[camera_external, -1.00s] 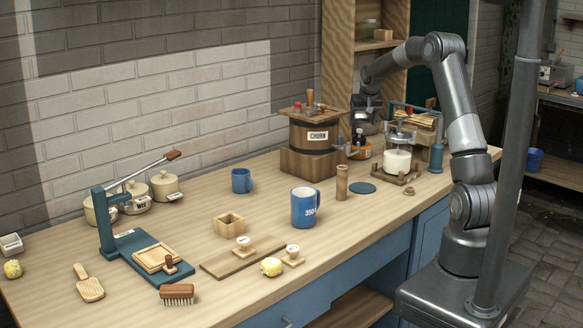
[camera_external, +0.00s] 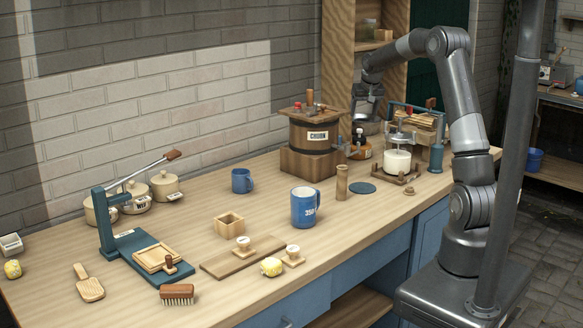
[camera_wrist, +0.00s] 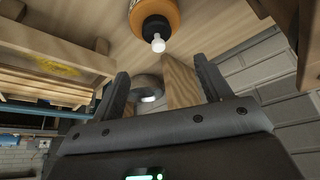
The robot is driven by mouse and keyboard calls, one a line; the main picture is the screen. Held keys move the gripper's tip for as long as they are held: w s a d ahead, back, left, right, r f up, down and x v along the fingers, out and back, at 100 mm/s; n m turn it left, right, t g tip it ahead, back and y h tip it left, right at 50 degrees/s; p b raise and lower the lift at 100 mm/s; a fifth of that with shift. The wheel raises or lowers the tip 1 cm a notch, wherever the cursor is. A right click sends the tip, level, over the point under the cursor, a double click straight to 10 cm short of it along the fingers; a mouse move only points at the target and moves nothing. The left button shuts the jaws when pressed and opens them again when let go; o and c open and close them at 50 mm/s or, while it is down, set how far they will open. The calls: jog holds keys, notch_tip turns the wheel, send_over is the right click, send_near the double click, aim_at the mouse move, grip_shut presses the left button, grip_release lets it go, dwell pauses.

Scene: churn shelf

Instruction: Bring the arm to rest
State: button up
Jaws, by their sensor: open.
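My arm stands at the right in the external view, bent over the back of the counter. My gripper (camera_external: 368,108) points down above the back of the counter, to the right of the churn (camera_external: 318,135). In the wrist view my gripper (camera_wrist: 166,80) has its two fingers spread apart, with nothing held between them. The same bottle (camera_external: 360,150) stands on the counter in the external view. A rounded metal vessel (camera_wrist: 150,86) shows between the fingers.
A wooden shelf upright (camera_external: 338,60) stands close behind my gripper. A jar of white liquid in a stand (camera_external: 397,160) and a wooden rack (camera_external: 420,122) are to its right. Blue mugs (camera_external: 304,208) and wooden tools occupy the front and left of the counter.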

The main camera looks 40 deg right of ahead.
jog(key=s+a+r+n, duration=0.1)
jog(key=s+a+r, duration=0.35)
jog(key=a, duration=0.25)
jog(key=s+a+r+n+t, duration=0.1)
jog(key=s+a+r, duration=0.2)
jog(key=s+a, duration=0.25)
jog(key=s+a+r+n, duration=0.2)
jog(key=s+a+r, duration=0.2)
jog(key=a, duration=0.3)
jog(key=s+a+f+n+y, duration=0.1)
jog(key=s+a+f, duration=0.1)
jog(key=s+a, duration=0.2)
jog(key=s+a+f+y, duration=0.1)
jog(key=s+a, duration=0.3)
jog(key=s, duration=0.7)
jog(key=s+a+f+n, duration=0.1)
jog(key=s+a+f, duration=0.2)
jog(key=s, duration=0.4)
jog(key=shift+s+a+n+y, duration=0.2)
jog(key=shift+a+n+y, duration=0.15)
jog(key=shift+a, duration=0.2)
